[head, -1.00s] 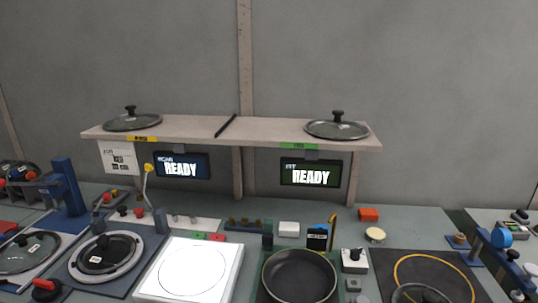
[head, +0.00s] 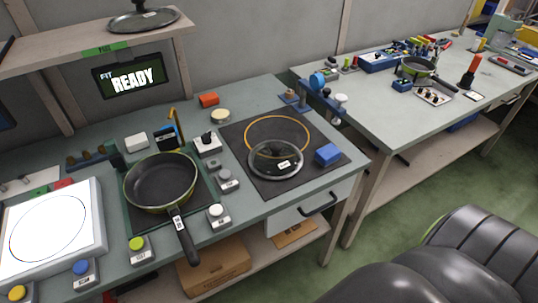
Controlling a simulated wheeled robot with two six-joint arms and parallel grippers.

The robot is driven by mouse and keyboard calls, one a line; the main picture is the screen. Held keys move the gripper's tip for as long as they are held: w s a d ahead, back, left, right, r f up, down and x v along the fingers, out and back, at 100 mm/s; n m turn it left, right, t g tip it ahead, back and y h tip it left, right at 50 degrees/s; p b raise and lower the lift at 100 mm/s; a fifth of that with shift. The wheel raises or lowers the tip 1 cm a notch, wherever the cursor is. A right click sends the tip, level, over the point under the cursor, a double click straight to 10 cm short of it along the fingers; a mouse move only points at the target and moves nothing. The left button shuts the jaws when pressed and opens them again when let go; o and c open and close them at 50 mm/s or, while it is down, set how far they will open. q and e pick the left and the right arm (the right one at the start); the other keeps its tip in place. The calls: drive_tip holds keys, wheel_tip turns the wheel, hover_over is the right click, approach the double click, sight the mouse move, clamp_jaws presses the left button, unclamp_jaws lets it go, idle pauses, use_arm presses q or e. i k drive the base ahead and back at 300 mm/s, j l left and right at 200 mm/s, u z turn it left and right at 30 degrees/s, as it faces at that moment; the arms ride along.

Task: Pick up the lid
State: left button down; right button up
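Another glass lid (head: 143,20) with a black knob rests on the wooden shelf at the upper left. A frying pan (head: 161,182) stands on a dark green-edged station left of the mat, its handle pointing to the front. No lid is on the pan. Neither of my grippers shows in the head view.
A lit white panel (head: 101,249) is left of the pan, with several push buttons along the front. A second table (head: 375,125) stands to the right. A black padded shape fills the lower right.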

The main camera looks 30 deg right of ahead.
sight(273, 159)
drive_tip(key=i+l+u, duration=0.1)
drive_tip(key=l, duration=0.7)
drive_tip(key=l+u, duration=0.1)
drive_tip(key=l, duration=0.7)
